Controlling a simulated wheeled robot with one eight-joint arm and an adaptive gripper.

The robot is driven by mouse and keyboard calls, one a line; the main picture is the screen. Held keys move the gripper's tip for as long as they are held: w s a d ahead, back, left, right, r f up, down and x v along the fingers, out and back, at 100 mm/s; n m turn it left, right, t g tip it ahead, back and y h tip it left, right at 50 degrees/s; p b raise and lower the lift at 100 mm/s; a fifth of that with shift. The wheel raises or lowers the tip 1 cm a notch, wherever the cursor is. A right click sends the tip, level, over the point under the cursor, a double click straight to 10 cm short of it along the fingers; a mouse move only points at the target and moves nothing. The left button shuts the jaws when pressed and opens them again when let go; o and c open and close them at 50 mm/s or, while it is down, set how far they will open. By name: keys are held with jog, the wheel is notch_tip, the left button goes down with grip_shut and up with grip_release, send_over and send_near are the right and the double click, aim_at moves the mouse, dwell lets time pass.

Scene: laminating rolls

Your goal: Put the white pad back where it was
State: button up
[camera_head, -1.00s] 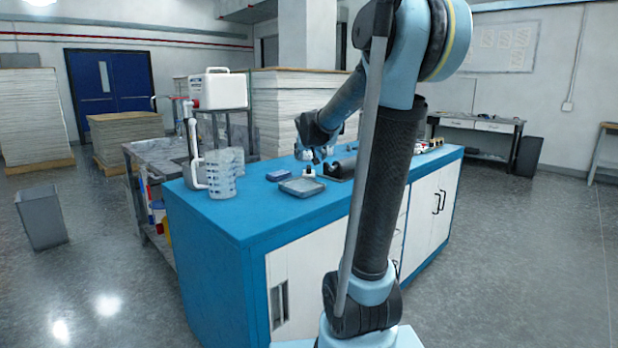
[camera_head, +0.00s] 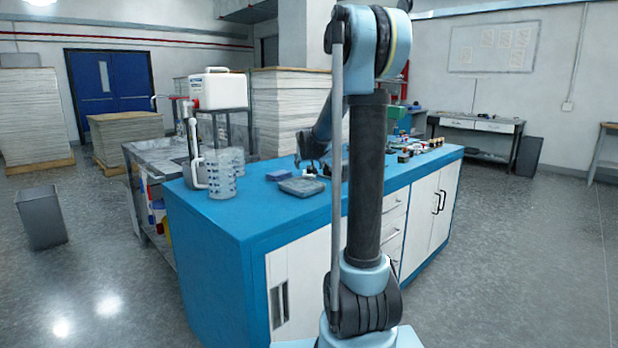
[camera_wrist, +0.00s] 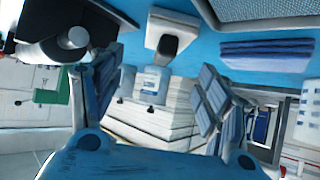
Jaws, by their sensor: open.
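A small white piece with a dark grey part, which looks like the white pad (camera_wrist: 173,36), lies on the blue bench top (camera_head: 235,215) in the wrist view. In the head view it is small and hard to make out near my gripper (camera_head: 312,162). My gripper (camera_wrist: 158,70) is open, its two fingers apart with nothing held between them. The white piece shows beyond the fingertips, in line with the gap, apart from both fingers.
A blue block (camera_head: 280,175) and a grey tray (camera_head: 302,187) lie close by. A black roller with a white end (camera_wrist: 65,42) lies on the other side. Clear measuring jugs (camera_head: 222,172) stand at the bench's left; small items crowd its right end. The near-left bench top is free.

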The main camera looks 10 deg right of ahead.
aim_at(309, 167)
jog(key=shift+x, duration=2.85)
jog(key=shift+a+f, duration=0.1)
jog(key=shift+a, duration=0.1)
jog(key=c, duration=1.2)
